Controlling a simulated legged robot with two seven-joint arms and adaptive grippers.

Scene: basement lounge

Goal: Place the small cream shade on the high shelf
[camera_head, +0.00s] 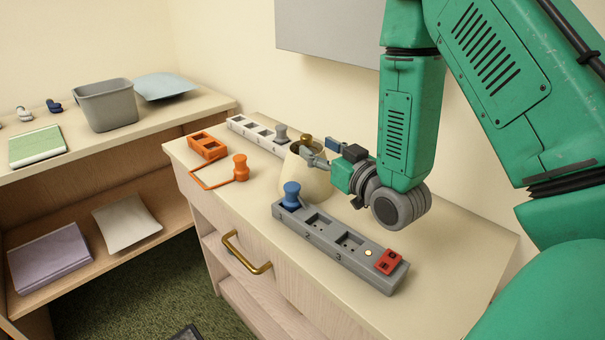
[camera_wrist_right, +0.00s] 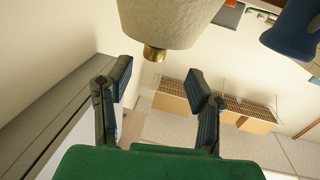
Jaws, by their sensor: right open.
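The small cream shade (camera_head: 306,181) stands on the cabinet top, behind the blue knob. A brass fitting shows at its top, and the shade and brass end also show in the wrist view (camera_wrist_right: 170,18). My right gripper (camera_head: 322,156) is at the shade's upper right side, partly covering it. In the wrist view its fingers (camera_wrist_right: 160,85) are apart with nothing between them, and the shade lies beyond the tips. The shelf unit at left has an upper board (camera_head: 185,108) and a lower shelf (camera_head: 168,196). My left gripper is not seen.
A grey power strip (camera_head: 335,245) with a blue knob (camera_head: 291,195) and red switch (camera_head: 388,261) lies in front of the shade. A white strip (camera_head: 252,131) and orange parts (camera_head: 208,146) lie left. The upper board holds a grey bin (camera_head: 107,106), blue dish (camera_head: 164,86) and green book (camera_head: 37,146).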

